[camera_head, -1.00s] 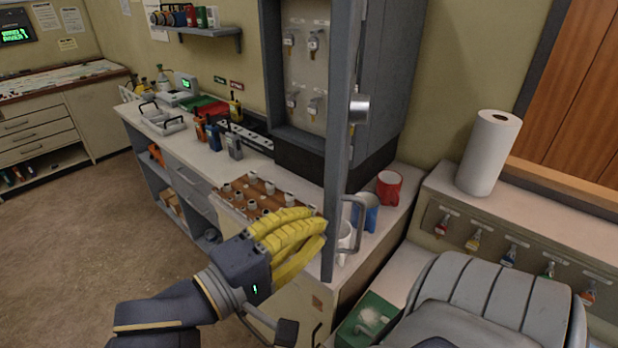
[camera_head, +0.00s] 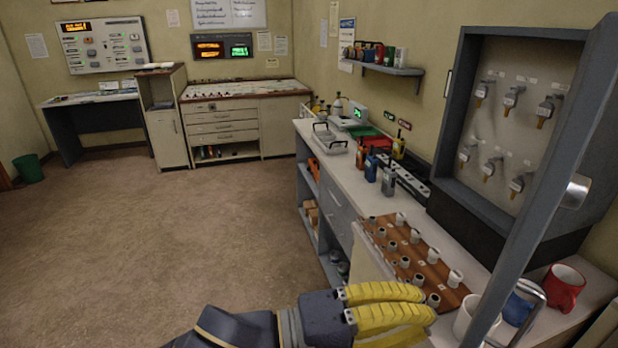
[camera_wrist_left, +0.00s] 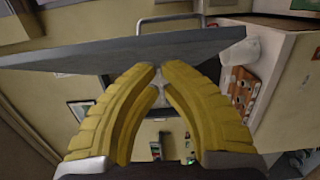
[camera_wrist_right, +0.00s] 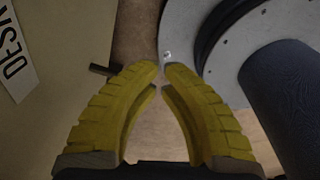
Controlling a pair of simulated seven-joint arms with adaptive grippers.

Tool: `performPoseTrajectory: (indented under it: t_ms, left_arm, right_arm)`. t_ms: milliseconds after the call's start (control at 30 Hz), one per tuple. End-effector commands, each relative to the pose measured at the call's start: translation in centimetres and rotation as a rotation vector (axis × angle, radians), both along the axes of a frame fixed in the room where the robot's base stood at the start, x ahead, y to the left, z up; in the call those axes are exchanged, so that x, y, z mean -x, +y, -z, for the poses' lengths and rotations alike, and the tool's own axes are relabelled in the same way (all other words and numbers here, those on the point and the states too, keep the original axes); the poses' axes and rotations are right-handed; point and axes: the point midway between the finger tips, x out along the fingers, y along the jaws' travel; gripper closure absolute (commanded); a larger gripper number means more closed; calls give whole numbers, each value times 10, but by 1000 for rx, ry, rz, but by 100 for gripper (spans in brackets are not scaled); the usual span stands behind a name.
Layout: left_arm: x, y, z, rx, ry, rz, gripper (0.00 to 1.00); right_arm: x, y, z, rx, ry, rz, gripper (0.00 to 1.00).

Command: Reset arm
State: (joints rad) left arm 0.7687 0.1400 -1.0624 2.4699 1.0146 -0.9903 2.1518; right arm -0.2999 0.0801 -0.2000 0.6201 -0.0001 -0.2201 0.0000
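My left gripper (camera_head: 428,300) has yellow fingers and shows at the bottom of the head view. Its fingertips nearly meet in the left wrist view (camera_wrist_left: 160,70), with nothing seen between them. It is in front of the counter, left of the open grey cabinet door (camera_head: 545,170) and its metal handle (camera_head: 520,318). The door also crosses the left wrist view (camera_wrist_left: 80,58), close beyond the fingertips; I cannot tell whether they touch. My right gripper (camera_wrist_right: 162,68) shows only in its own wrist view. Its fingertips nearly meet too, and it looks empty.
The key cabinet (camera_head: 505,125) stands open with several keys on hooks. Open floor (camera_head: 150,240) lies left. A grey round base (camera_wrist_right: 225,45) is near the right gripper.

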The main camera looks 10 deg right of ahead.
Motion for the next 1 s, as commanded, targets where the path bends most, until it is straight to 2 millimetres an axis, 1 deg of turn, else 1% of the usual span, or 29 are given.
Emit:
performPoseTrajectory:
  t_ms: [233,367,800,1000]
  left_arm:
    - [0,-1,0,0,0,0,100]
    - [0,-8,0,0,1,0,100]
    - [3,-61,0,0,1,0,100]
    - [3,-76,0,-1,0,-1,100]
  right_arm:
    - [0,0,0,0,0,0,100]
    - [0,1,0,-1,0,0,100]
    - [0,2,0,-1,0,1,100]
    - [0,1,0,-1,0,1,100]
